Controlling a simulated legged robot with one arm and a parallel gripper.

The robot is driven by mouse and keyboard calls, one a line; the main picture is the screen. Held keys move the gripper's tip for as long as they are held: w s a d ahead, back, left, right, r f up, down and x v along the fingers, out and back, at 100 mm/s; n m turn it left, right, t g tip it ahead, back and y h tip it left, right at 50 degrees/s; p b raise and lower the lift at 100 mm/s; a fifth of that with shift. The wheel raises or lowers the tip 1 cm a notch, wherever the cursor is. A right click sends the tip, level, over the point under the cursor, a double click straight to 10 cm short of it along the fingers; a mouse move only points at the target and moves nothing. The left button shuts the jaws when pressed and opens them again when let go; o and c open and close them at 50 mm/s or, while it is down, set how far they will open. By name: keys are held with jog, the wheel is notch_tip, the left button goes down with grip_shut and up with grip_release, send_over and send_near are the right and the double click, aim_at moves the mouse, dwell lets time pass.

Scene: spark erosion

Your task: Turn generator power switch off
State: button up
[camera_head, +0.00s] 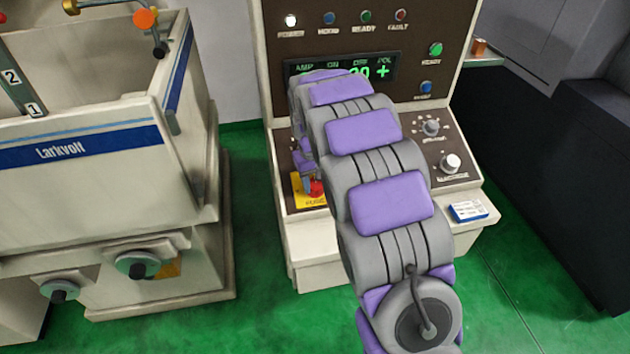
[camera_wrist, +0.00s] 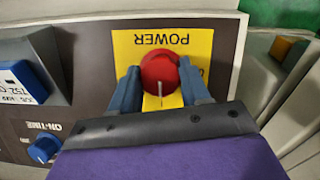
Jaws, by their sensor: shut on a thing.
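The generator power switch is a red round knob (camera_wrist: 159,72) on a yellow plate (camera_wrist: 125,45) marked POWER, upside down in the wrist view. My gripper (camera_wrist: 160,78) is shut on the knob, one blue-grey finger on each side. The knob's white line points away from the word POWER, toward the gripper's palm. A marking at the plate's right edge is partly hidden by a finger. In the head view the red knob (camera_head: 317,188) shows at the lower left of the generator panel (camera_head: 440,100), and my arm hides much of the panel.
The white POWER lamp (camera_head: 291,20) is lit, and the green display (camera_head: 385,70) shows characters. Two more knobs (camera_head: 450,163) are right of my arm. A small blue-white box (camera_head: 468,211) lies on the right ledge. The Larkvolt tank (camera_head: 90,150) stands left.

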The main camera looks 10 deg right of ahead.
jog(key=shift+s+n+p, duration=0.1)
jog(key=shift+n+p, duration=0.5)
jog(key=n+p, duration=0.1)
jog(key=n+h+p, duration=0.1)
jog(key=n+p, duration=0.1)
jog(key=shift+a+r+t+h, duration=0.1)
jog(key=shift+r+t+h, duration=0.05)
jog(key=shift+t+h, duration=0.15)
jog(key=n+t+h+p, duration=0.1)
jog(key=n+p, duration=0.3)
jog(key=shift+s, duration=0.1)
jog(key=n+t+p, duration=0.1)
jog(key=n+p, duration=0.3)
jog(key=shift+n+h, duration=0.3)
jog(key=n+t+p, duration=0.1)
jog(key=n+p, duration=0.1)
jog(key=n, duration=0.1)
jog(key=shift+n+t+p, duration=0.4)
jog(key=shift+n+p, duration=0.2)
jog(key=shift+n, duration=0.1)
jog(key=shift+f, duration=0.2)
